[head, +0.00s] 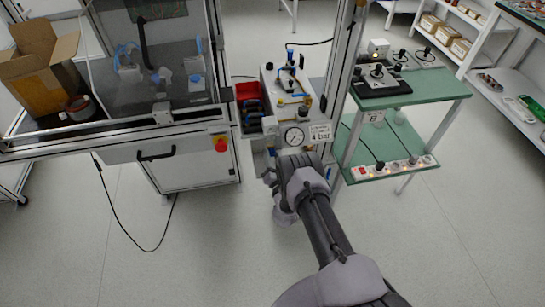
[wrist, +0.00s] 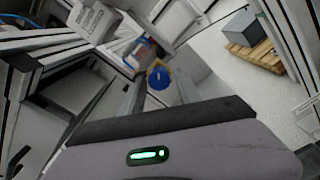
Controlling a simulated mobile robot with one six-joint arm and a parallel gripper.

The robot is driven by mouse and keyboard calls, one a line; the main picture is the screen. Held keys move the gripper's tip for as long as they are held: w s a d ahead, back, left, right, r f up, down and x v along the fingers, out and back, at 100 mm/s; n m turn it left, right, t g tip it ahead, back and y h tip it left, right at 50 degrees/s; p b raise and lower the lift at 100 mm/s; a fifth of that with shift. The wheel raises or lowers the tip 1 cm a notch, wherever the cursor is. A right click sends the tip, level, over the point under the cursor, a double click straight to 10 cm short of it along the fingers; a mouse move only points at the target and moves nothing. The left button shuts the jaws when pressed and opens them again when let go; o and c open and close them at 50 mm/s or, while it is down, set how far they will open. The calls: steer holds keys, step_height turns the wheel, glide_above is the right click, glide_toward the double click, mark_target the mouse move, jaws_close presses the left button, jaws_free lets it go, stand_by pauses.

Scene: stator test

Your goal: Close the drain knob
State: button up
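A round blue knob (wrist: 158,77), which looks like the drain knob, shows in the middle of the wrist view. My gripper (wrist: 160,92) points at it, with its two grey fingers apart on the left and right of the knob. I cannot tell whether either finger touches it. The knob is hidden there, and the fingers cannot be made out.
A red bin (head: 247,91) stands left of the unit. A green-topped table (head: 425,91) with a lit power strip (head: 395,167) stands close on the right. A framed workstation (head: 125,120) with a red button (head: 221,144) is on the left.

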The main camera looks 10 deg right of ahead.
steer(key=shift+o, duration=0.4)
steer(key=shift+s+r, duration=0.1)
steer(key=shift+s, duration=0.15)
steer(key=s+p, duration=0.8)
steer(key=s, duration=0.9)
